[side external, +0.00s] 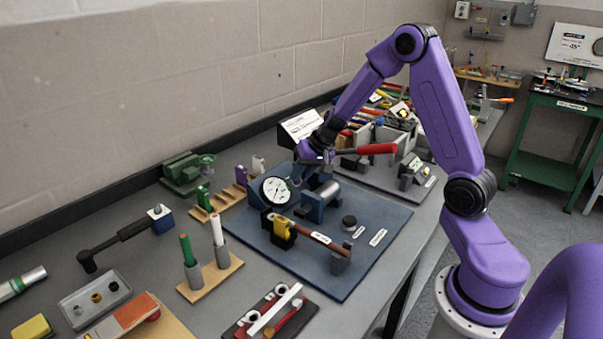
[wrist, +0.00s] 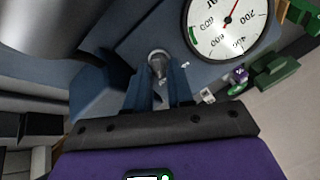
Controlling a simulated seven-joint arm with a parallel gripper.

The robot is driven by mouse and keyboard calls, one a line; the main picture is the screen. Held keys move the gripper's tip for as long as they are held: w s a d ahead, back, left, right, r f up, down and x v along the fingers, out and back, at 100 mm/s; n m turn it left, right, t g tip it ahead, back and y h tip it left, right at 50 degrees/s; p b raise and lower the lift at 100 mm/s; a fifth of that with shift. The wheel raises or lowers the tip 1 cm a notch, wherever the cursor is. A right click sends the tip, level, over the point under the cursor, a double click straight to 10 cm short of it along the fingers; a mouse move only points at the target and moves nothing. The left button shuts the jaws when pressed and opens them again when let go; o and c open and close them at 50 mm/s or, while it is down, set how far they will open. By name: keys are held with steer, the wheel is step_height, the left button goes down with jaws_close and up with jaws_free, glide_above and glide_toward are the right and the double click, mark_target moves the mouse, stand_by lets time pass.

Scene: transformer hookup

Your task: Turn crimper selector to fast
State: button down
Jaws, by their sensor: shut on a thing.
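The crimper is a blue bench press (side external: 318,205) with a round white dial gauge (side external: 276,190) and a grey metal cylinder (side external: 327,192). My gripper (side external: 303,170) is lowered onto the crimper just behind the gauge. In the wrist view my gripper (wrist: 159,88) has its two fingers closed around a small grey, round-ended peg (wrist: 157,62). The gauge (wrist: 228,25) lies to the right of the peg and the large cylinder (wrist: 45,20) to the left. A black round knob (side external: 349,222) stands on the blue base, apart from my gripper, near white labels (side external: 378,237). Label text is unreadable.
A red-handled lever (side external: 375,149) sticks out beside my wrist. A brown-handled tool (side external: 318,238) lies across a holder and a yellow piece (side external: 283,228) at the front. A green machine (side external: 187,170) stands at the back left.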

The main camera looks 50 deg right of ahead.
steer(key=c, duration=1.3)
jaws_free()
steer(key=shift+c, duration=0.2)
steer(key=v, duration=1.7)
steer(key=shift+s+r, duration=0.15)
steer(key=shift+s, duration=0.05)
steer(key=shift+d, duration=0.1)
